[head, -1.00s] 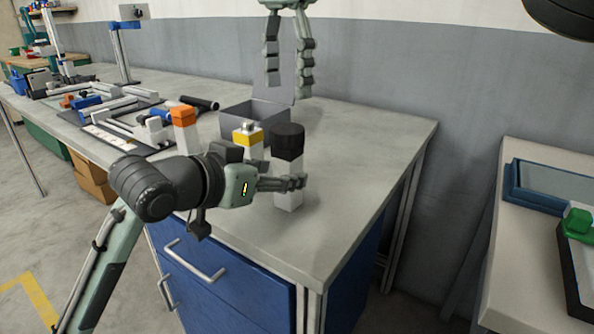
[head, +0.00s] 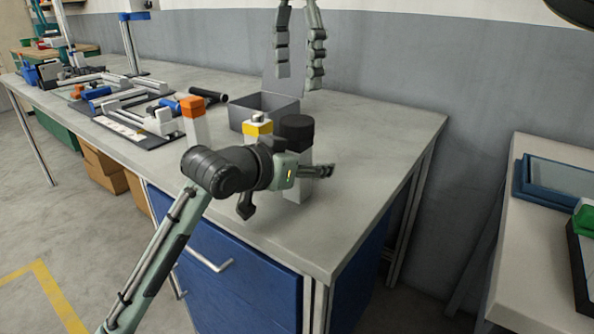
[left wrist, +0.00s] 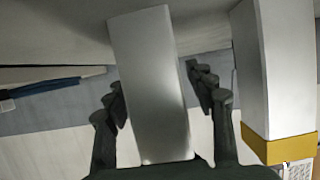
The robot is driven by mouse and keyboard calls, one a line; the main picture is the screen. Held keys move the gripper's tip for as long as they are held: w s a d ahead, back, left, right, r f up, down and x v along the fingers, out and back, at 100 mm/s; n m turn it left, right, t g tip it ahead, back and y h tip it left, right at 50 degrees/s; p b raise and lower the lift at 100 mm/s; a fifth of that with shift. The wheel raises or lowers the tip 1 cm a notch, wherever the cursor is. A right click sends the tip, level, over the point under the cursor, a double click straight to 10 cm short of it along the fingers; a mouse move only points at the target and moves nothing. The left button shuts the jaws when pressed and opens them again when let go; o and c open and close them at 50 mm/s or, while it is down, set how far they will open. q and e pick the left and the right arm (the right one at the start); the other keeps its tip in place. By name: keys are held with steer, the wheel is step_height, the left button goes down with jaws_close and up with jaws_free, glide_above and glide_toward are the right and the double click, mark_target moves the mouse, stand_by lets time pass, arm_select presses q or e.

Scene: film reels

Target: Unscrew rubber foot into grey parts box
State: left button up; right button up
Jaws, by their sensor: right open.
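The rubber foot looks like the black round cap (head: 297,130) on top of a pale square post (head: 296,192), which stands upright near the bench's front edge. My left gripper (head: 325,171) is at the post, below the cap. In the left wrist view the post (left wrist: 150,80) lies between the fingers of my left gripper (left wrist: 155,85), with a gap visible on its right side. The grey parts box (head: 240,113) stands open behind the post. My right gripper (head: 300,75) is open and empty above the box's back right side.
A yellow-topped post (head: 258,128) stands close to the left of the black-capped one and shows in the left wrist view (left wrist: 272,60). An orange-topped post (head: 192,107) is farther left. Frames and clamps fill the bench's left. The bench's right is clear.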

arm_select(q)
jaws_close()
stand_by(0.6)
